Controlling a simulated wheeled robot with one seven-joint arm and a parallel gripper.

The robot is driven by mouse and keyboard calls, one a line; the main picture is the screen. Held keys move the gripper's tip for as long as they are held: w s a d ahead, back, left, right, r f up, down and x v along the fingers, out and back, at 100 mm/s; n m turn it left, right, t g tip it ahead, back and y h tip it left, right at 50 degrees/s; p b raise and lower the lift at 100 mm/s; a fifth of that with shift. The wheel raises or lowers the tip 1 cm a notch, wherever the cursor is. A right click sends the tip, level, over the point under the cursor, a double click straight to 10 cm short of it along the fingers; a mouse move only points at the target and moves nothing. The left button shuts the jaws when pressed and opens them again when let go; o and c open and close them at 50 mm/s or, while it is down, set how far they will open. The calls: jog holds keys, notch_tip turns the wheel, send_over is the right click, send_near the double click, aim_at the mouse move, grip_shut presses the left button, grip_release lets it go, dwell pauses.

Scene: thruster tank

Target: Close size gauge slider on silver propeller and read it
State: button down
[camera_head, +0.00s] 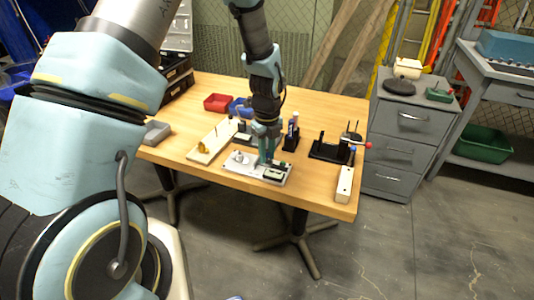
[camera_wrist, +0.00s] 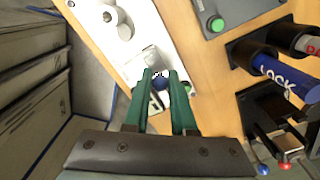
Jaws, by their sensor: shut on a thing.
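The size gauge (camera_head: 238,169) is a pale, flat plate near the table's front edge. It also shows in the wrist view (camera_wrist: 150,45) as a white plate running diagonally. A silver, rounded part that looks like the propeller (camera_head: 240,158) sits at its left end; pale round shapes (camera_wrist: 112,18) show there in the wrist view. A small display (camera_head: 273,174) is on its right part. My gripper (camera_wrist: 161,76) points down over the plate, its green fingers shut on a small dark knob that looks like the slider's. The fingers hide most of the slider, and no reading is legible.
A cream board with a gold part (camera_head: 204,147) lies behind left. A marker holder (camera_head: 291,138) and a black stand (camera_head: 328,151) are to the right. A grey box with a green button (camera_wrist: 217,24) is close by. A pale block (camera_head: 344,184) lies at the right edge.

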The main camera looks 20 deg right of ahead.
jog(key=shift+a, duration=0.1)
jog(key=shift+w+a, duration=0.65)
jog(key=shift+w, duration=0.05)
jog(key=c, duration=0.8)
grip_release()
jog(key=shift+o, duration=0.2)
notch_tip(320, 180, up, 11)
jog(key=b, duration=0.2)
jog(key=shift+f, duration=0.1)
